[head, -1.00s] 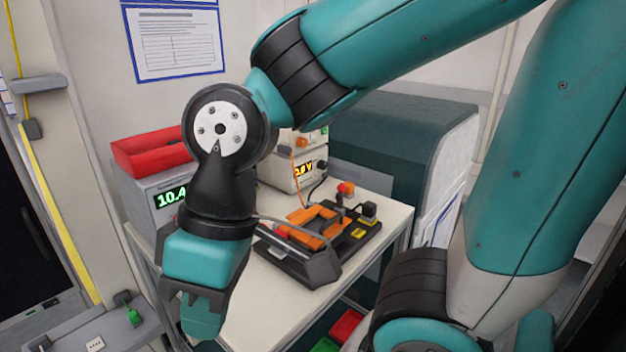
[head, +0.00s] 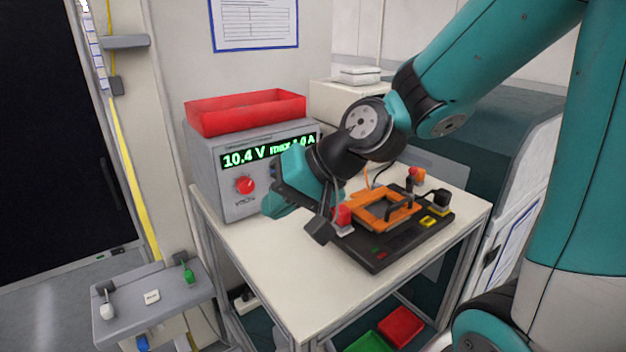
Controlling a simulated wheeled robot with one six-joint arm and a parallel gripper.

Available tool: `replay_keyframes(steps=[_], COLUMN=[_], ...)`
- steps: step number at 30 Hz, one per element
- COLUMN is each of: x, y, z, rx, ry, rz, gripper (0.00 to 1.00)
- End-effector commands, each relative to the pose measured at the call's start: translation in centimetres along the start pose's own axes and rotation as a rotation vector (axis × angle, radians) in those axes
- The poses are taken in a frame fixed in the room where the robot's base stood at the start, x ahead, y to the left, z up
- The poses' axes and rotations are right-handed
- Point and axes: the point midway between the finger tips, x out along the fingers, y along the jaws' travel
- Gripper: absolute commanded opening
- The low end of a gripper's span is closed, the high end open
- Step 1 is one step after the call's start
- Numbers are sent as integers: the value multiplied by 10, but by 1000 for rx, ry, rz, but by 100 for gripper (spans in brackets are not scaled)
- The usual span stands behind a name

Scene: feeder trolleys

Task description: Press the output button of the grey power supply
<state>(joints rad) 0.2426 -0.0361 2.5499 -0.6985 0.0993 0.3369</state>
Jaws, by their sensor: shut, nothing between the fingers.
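The grey power supply (head: 207,160) stands at the back left of the white trolley top. Its green display reads 10.4 V, with a max current in A partly covered by my arm. A red knob (head: 245,185) marked VOLTS is on the left of its front. My gripper (head: 272,206) is shut and empty, in front of the lower right of that front panel. It hides this part of the panel, and I cannot make out the output button. I cannot tell whether the fingertips touch the panel.
A red tray (head: 245,117) lies on the supply. A black fixture with an orange frame (head: 385,210) sits right of my gripper. A beige unit (head: 335,95) stands behind my arm. The front of the trolley top (head: 290,295) is clear. A grey switch shelf (head: 165,312) is at lower left.

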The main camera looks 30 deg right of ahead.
Motion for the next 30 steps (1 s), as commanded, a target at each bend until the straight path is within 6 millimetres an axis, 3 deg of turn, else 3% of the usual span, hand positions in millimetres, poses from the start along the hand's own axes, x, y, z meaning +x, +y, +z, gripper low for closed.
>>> replay_keyframes(steps=[1, 3, 6, 9, 11, 15, 30], x=[11, 6, -11, -29, -38, -47, -44], y=[37, 72, 120, 155, 169, 178, 173], z=[-25, -62, -100, -122, -128, -135, -143], rx=[158, 354, 579, 726, 778, 821, 819], ry=[121, 293, 508, 662, 719, 772, 761], rz=[-28, -83, -158, -216, -239, -261, -263], gripper=[0, 0, 0, 0, 0, 0, 0])
